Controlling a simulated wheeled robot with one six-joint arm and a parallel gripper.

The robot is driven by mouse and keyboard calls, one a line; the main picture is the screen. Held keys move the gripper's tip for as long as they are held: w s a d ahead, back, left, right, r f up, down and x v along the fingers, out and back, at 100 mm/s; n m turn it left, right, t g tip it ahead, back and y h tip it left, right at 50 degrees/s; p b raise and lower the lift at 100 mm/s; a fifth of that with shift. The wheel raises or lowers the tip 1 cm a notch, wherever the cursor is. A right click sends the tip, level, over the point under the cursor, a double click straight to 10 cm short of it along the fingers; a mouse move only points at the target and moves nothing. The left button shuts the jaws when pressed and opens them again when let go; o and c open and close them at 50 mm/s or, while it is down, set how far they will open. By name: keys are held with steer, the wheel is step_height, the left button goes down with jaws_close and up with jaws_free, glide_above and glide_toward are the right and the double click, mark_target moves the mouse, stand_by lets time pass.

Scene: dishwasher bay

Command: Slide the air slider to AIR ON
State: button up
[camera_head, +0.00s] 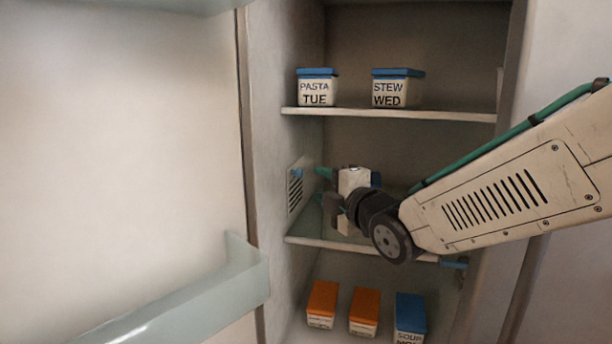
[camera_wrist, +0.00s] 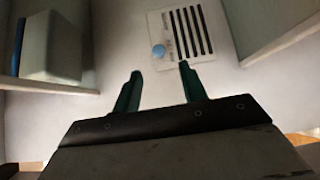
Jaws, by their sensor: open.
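The air slider plate is a pale vent panel (camera_wrist: 182,38) with dark slots on the side wall. A round blue knob (camera_wrist: 158,51) sits at its left edge in the wrist view. In the head view the panel (camera_head: 294,190) is on the left inner wall, and a bit of blue shows near its top. My gripper (camera_wrist: 156,82) is open, with two green fingers apart and nothing between them. Its fingertips point at the wall, short of the knob, which lies ahead between their lines. In the head view my gripper (camera_head: 322,186) is close to the panel. The panel's lettering is too small to read.
The upper shelf (camera_head: 400,114) holds tubs marked PASTA TUE (camera_head: 317,88) and STEW WED (camera_head: 397,89). My wrist is above the middle shelf (camera_head: 310,241). Below stand two orange-lidded tubs (camera_head: 322,304) (camera_head: 364,312) and a blue-lidded SOUP tub (camera_head: 411,315). An open door (camera_head: 150,150) stands left.

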mark_target(301, 174)
steer(key=x, duration=0.7)
steer(key=shift+w+a+r, duration=0.1)
steer(key=shift+w+a, duration=0.05)
steer(key=shift+w, duration=0.2)
